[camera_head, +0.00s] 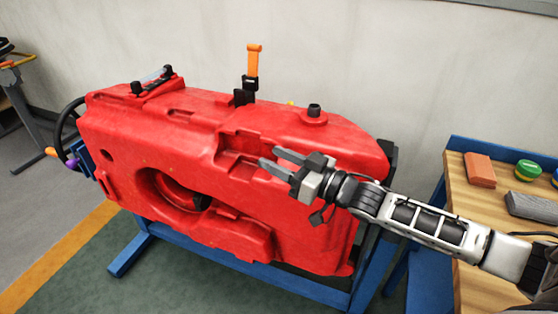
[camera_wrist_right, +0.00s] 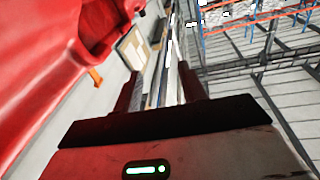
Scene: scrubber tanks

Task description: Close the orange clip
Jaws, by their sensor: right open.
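The orange clip (camera_head: 253,60) stands upright on a black base at the back top edge of the red tank (camera_head: 150,130). Its orange tab points up, clear of the tank. A small orange piece, likely the same clip, also shows in the right wrist view (camera_wrist_right: 96,77). My right gripper (camera_head: 275,158) reaches in from the right, in front of the tank's upper face. Its two fingers are apart with nothing between them. It is lower than the clip and to its right, not touching it. My left gripper is not in view.
The tank rests on a blue stand (camera_head: 135,250). A black cap (camera_head: 314,110) rises from its top right. A wooden bench (camera_head: 480,220) at right holds an orange block (camera_head: 480,170), a green round item (camera_head: 527,170) and a grey block (camera_head: 532,206). Space above the tank is free.

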